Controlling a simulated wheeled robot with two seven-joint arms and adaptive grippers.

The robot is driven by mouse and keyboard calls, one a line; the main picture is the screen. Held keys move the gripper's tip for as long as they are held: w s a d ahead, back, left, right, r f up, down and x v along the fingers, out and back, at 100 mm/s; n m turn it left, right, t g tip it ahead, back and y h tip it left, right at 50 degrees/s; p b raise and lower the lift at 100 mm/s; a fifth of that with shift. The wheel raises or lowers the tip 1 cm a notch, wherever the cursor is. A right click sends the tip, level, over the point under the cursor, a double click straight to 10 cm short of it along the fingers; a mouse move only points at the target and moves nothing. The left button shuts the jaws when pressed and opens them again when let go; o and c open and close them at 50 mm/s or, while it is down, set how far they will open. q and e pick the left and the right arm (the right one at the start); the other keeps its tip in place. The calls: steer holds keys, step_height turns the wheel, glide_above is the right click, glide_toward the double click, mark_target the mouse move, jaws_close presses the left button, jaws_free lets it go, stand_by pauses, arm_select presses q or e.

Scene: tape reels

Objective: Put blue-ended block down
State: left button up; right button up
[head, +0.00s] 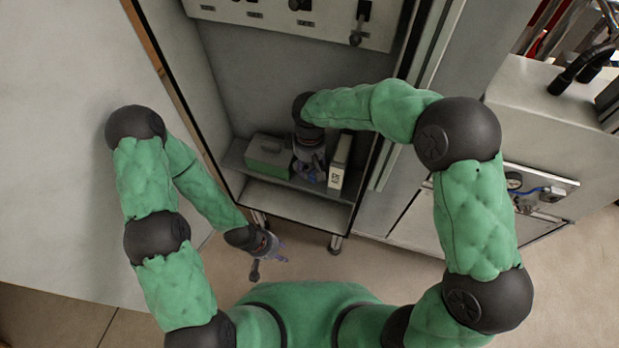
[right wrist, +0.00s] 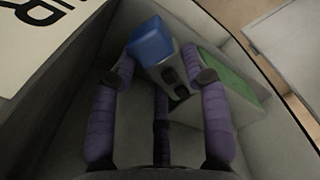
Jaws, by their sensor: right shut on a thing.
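The blue-ended block (right wrist: 152,42) shows in the right wrist view, a pale grey body with dark round holes and a blue end. My right gripper (right wrist: 160,75) is shut on it, purple fingers on both sides. I cannot tell whether the block touches the shelf. My left gripper (head: 268,258) is open and empty, outside the cabinet in front of its lower edge.
The cabinet side walls bound the shelf. A pale table (head: 60,130) is at the left, a grey machine (head: 545,125) at the right.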

mark_target(310, 183)
steer(key=f+b, duration=0.2)
steer(key=f, duration=0.4)
steer(key=shift+s+f+b, duration=0.15)
steer(key=shift+s+b, duration=0.05)
steer(key=shift+b, duration=0.15)
steer(key=shift+w+f+b, duration=0.15)
steer(key=shift+w+b, duration=0.05)
steer(key=shift+b, duration=0.15)
steer(key=o, duration=1.3)
steer(key=shift+c, duration=0.2)
